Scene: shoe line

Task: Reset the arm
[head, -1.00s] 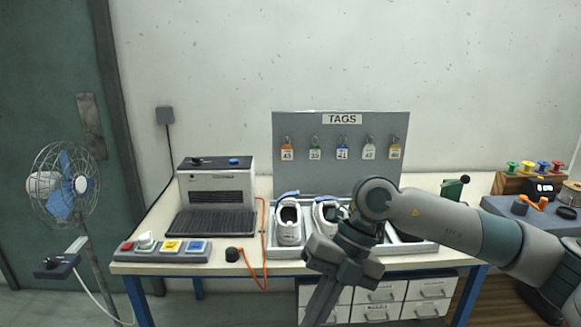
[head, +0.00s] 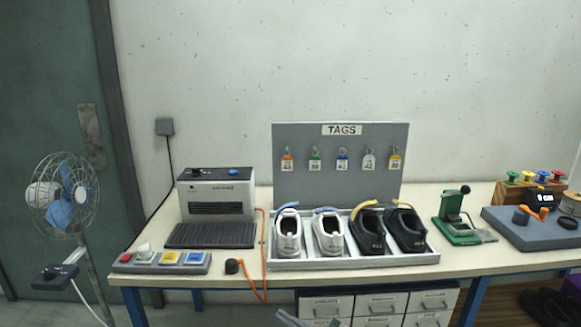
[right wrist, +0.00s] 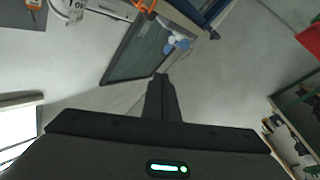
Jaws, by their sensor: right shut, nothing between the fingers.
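My right gripper shows in the right wrist view (right wrist: 161,92) with its dark fingers together and nothing between them. In the head view only a small grey piece of my right arm or gripper (head: 290,319) shows at the bottom edge, below the table front. The rest of that arm is out of the head view. My left gripper is in neither view.
The table (head: 235,282) holds a white tray (head: 350,262) with two white and two black shoes, a grey heater-like machine (head: 216,196), a button panel (head: 160,268) and a green press (head: 458,230). A TAGS board (head: 340,190) stands behind. A fan (head: 63,195) stands left.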

